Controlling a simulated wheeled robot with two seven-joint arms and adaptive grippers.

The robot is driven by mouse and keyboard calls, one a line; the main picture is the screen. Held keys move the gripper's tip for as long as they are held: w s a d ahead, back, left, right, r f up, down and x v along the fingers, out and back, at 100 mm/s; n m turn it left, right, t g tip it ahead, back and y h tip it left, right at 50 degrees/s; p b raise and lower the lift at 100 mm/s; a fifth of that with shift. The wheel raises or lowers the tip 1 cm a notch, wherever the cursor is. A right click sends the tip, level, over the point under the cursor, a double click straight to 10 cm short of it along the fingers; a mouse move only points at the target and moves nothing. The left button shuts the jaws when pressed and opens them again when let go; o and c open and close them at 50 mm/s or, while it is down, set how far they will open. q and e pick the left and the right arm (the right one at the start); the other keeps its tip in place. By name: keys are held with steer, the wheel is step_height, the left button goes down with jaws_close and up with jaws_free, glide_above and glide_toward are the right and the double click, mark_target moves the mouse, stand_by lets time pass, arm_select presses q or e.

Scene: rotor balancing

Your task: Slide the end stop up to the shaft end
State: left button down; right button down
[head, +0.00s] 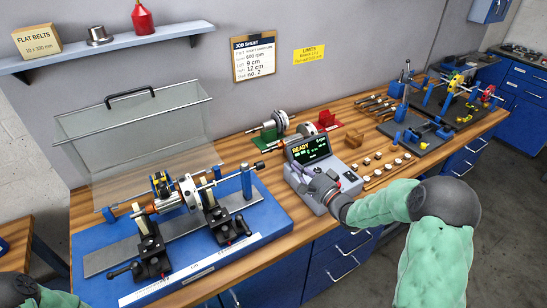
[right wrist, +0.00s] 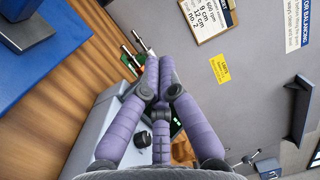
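The balancing stand has a blue base (head: 185,255) on the left part of the bench. A rotor with a white disc (head: 189,192) and a shaft lies across two black supports (head: 151,250). What looks like the end stop, a blue upright (head: 246,181) with a black-tipped rod (head: 258,165), stands at the right end of the base. I cannot tell whether its rod touches the shaft end. My right gripper (head: 318,184) is over the grey display box (head: 322,173), apart from the stop. In the right wrist view its purple fingers (right wrist: 159,62) are together and look empty. My left gripper is out of view.
A clear hinged guard (head: 130,140) stands raised behind the rotor. Behind the display box are green and red holders (head: 327,120) with another rotor. Small parts and tools lie to the right, beside a dark tray (head: 415,135). A shelf (head: 110,48) hangs above.

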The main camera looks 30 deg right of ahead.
steer(key=w+a+f+n+g+y+b, duration=0.1)
steer(key=w+a+f+y+b, duration=0.1)
steer(key=w+a, duration=0.3)
steer(key=shift+x, duration=1.2)
steer(key=shift+a+p, duration=0.45)
steer(key=shift+a, duration=0.15)
